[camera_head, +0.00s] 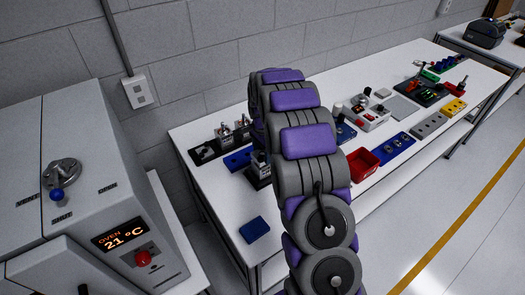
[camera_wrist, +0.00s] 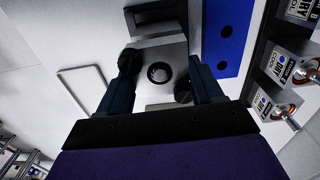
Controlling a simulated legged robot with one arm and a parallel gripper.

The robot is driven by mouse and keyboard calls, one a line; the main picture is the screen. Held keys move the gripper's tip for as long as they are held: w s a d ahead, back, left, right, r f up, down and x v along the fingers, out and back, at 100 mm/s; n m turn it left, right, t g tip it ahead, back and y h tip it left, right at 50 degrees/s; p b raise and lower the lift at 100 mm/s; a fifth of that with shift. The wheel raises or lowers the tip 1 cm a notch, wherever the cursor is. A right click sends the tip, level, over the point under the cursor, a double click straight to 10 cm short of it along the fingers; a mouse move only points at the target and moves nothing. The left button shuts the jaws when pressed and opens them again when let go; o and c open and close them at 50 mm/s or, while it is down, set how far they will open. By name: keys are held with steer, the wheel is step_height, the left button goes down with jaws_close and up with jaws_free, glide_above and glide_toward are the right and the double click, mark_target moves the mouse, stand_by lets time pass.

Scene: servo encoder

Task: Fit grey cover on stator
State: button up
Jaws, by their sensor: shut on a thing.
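In the wrist view, my gripper (camera_wrist: 160,78) is shut on a light grey square piece with a dark round centre, which looks like the grey cover (camera_wrist: 158,50). Its two dark blue fingers lie along opposite sides of the piece. A dark block (camera_wrist: 155,14) shows just beyond it; I cannot tell whether they touch. What lies under the cover is hidden, and I cannot make out the stator for certain. In the head view, my arm hides most of the gripper and its hold.
A blue plate (camera_wrist: 226,36) with holes lies right of the cover. A dark rack with labelled units (camera_wrist: 278,101) stands farther right. On the white table (camera_head: 205,190) are a blue block (camera_head: 255,230) and a red bin (camera_head: 362,163). The oven (camera_head: 110,200) stands at left.

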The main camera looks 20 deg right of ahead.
steer(key=shift+f, duration=0.2)
steer(key=shift+f, duration=0.65)
steer(key=o, duration=1.3)
steer(key=shift+o, duration=0.5)
steer(key=shift+r+p, duration=1.4)
steer(key=shift+r, duration=2.95)
